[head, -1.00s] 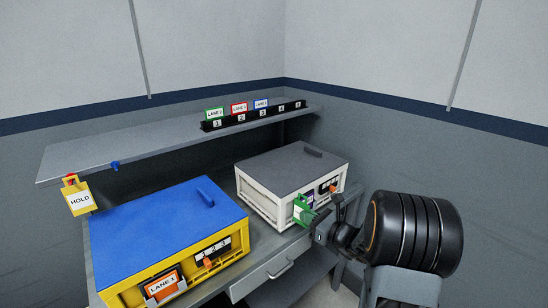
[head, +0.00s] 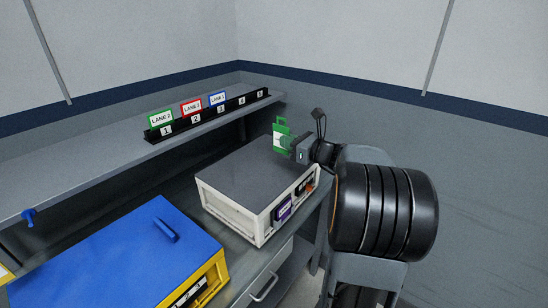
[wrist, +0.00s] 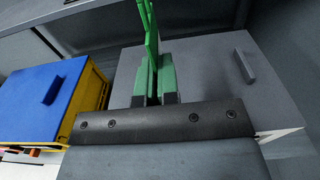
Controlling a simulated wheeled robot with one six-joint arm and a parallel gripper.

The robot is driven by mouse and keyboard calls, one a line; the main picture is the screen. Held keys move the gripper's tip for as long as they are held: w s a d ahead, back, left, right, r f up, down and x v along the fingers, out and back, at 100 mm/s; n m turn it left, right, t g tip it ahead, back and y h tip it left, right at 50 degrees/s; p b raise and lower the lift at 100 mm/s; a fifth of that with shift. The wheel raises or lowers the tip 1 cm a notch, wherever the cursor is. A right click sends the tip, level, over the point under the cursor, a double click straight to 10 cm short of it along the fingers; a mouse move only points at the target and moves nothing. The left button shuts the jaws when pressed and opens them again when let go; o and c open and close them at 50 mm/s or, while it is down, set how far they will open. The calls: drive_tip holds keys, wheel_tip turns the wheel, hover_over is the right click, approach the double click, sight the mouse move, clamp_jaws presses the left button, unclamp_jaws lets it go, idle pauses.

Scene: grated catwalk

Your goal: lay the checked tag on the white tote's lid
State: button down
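The white tote (head: 232,218) stands on the bench with its flat grey lid (head: 245,172) on; the lid also shows in the wrist view (wrist: 205,75). My gripper (head: 296,146) is shut on a green tag (head: 279,137) with a white face; its mark is too small to read. The tag is upright and edge-on between the fingers in the wrist view (wrist: 150,30). In the head view my gripper and the tag appear above the lid's far right part, apart from it. The lid's handle (wrist: 244,66) shows in the wrist view and is hidden in the head view.
A yellow tote (head: 208,280) with a blue lid (head: 125,255) stands to the left. A shelf (head: 105,155) behind carries a black numbered rack (head: 212,116) with green, red and blue lane cards. A purple card (head: 284,208) sits on the white tote's front.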

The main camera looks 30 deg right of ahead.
drive_tip(key=w+f, duration=0.4)
drive_tip(key=f, duration=0.1)
drive_tip(key=w+f, duration=0.2)
drive_tip(key=f, duration=0.1)
drive_tip(key=shift+a+f+p, duration=0.15)
drive_tip(key=shift+a+p, duration=0.1)
drive_tip(key=shift+p, duration=0.15)
drive_tip(key=shift+f, duration=0.6)
drive_tip(key=shift+f+b, duration=0.6)
drive_tip(key=shift+b, duration=0.05)
drive_tip(key=c, duration=1.8)
unclamp_jaws()
drive_tip(key=o, duration=0.4)
drive_tip(key=shift+o, duration=0.2)
